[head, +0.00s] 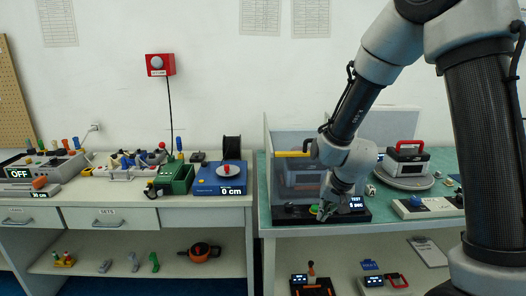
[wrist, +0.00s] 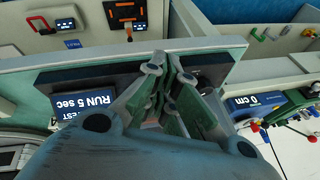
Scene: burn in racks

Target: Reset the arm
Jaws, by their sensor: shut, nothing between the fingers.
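My arm comes down from the upper right of the head view. My gripper (head: 322,214) is shut and empty, pointing down at a black base (head: 290,214) in front of a clear-walled chamber (head: 283,140). A small green button (head: 313,210) shows right beside the fingertips; I cannot tell if they touch it. A lit display (head: 356,201) on the base reads a test time of 5 sec. In the wrist view the closed fingers (wrist: 168,78) are over the black base, and the display (wrist: 80,112) reads "RUN 5 sec".
A red-handled device (head: 408,158) sits on a round grey plate (head: 403,181) at right. A yellow handle (head: 292,154) sticks out from the chamber. The left bench holds a blue scale-like box (head: 218,187) reading 0 cm and a green box (head: 174,177). Shelves below hold small items.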

